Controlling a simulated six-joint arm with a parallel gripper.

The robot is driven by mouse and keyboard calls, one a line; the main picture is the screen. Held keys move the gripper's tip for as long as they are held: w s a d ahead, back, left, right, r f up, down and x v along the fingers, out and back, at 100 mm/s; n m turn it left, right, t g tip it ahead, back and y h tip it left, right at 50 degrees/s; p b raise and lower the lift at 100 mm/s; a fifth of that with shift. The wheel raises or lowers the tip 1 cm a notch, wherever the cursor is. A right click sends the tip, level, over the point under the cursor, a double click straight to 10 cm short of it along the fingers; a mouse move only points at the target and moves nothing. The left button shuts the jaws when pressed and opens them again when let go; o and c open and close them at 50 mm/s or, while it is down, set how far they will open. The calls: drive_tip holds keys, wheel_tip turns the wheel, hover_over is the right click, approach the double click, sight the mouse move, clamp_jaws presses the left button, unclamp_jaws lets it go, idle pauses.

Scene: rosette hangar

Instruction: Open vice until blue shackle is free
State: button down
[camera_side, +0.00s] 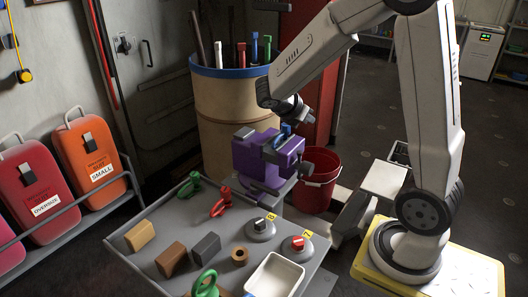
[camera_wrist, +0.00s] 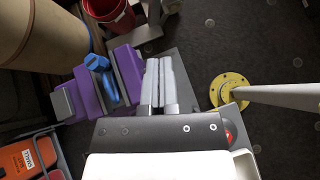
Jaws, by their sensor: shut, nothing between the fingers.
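The purple vice (camera_side: 255,165) stands at the far end of the grey bench, and it also shows in the wrist view (camera_wrist: 127,70). The blue shackle (camera_wrist: 102,66) sits upright between its jaws; in the side view the shackle (camera_side: 286,131) is small and partly hidden. My gripper (camera_side: 294,112) is above the vice, close to the shackle in the side view. In the wrist view its two grey fingers (camera_wrist: 162,68) lie together, empty, to the right of the vice. I cannot tell whether they touch the vice.
Green shackles (camera_side: 190,184), a red shackle (camera_side: 221,203), blocks (camera_side: 172,259), two round weights (camera_side: 261,229) and a white tray (camera_side: 275,277) are on the bench (camera_side: 150,217). A tool barrel (camera_side: 228,115) and red bucket (camera_side: 318,180) stand behind it.

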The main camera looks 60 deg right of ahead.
drive_tip(key=w+d+m+t+y, duration=0.1)
drive_tip(key=d+m+t+y, duration=0.2)
drive_tip(key=d+m+y, duration=1.3)
drive_tip(key=shift+m+h, duration=0.5)
drive_tip(key=shift+h, duration=0.2)
drive_tip(key=x, duration=0.4)
drive_tip(key=shift+d+f, duration=0.15)
drive_tip(key=shift+f, duration=0.2)
drive_tip(key=shift+f, duration=0.1)
approach(304, 167)
drive_tip(key=shift+w+f, duration=0.35)
drive_tip(key=shift+f, duration=0.3)
drive_tip(key=shift+w+f, duration=0.35)
drive_tip(key=shift+f, duration=0.25)
drive_tip(key=shift+w+f, duration=0.3)
drive_tip(key=shift+f, duration=0.35)
